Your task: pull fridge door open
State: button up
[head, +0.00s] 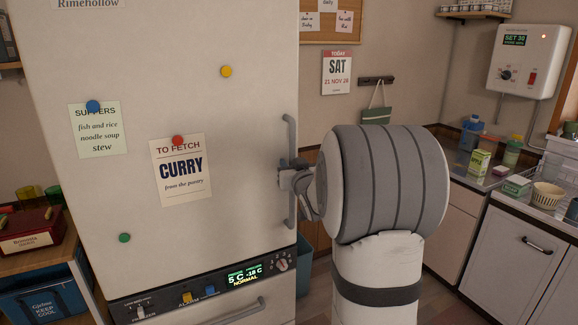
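The fridge door (228,120) is a large off-white panel with paper notes and round magnets on it. It looks shut. Its grey vertical handle (290,135) runs along the door's right edge. My gripper (287,176) is at the middle of the handle, coming from the right, with its fingers at the bar. The fingers are small here and partly overlap the handle, so I cannot tell whether they are closed around it. My arm's thick white and grey link hides what lies behind it.
Below the door is a dark control panel (205,287) with a lit display, and a lower drawer handle (240,311). A counter (492,184) with bottles and boxes stands at the right. A side table (60,250) with a red box (28,228) stands close at the left.

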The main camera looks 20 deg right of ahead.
grip_shut()
